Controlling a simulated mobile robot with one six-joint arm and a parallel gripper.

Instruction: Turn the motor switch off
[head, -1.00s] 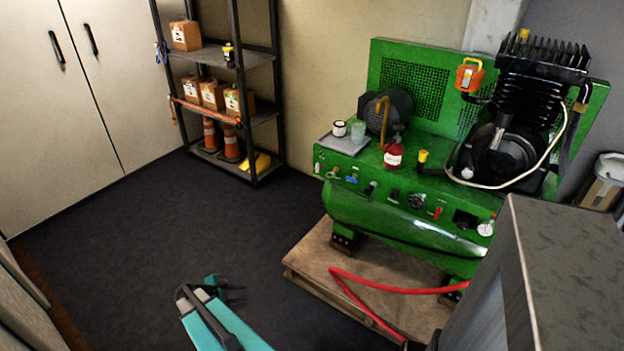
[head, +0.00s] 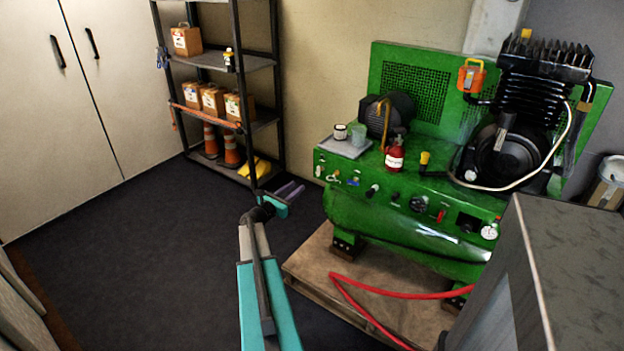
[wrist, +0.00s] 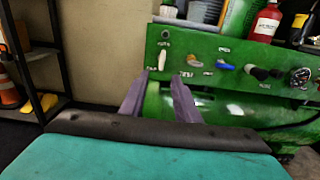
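The green compressor's front panel (head: 405,200) carries several switches, knobs and a gauge. In the wrist view a white lever (wrist: 162,59), a small orange-white switch (wrist: 194,62), a blue switch (wrist: 225,65) and black knobs (wrist: 258,72) run along the panel from left to right. The labels are too small to read, so I cannot tell which is the motor switch. My gripper (head: 292,191) is in front of and left of the panel's left end, apart from it. In the wrist view its two purple fingers (wrist: 159,82) are apart with nothing between them.
A shelf rack (head: 245,120) with boxes and orange cones stands behind left. A grey tray (head: 345,147) with cups and a red bottle (head: 394,158) sit on the compressor. A red hose (head: 400,294) lies over the wooden pallet (head: 318,262). A grey cabinet (head: 570,270) is at right.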

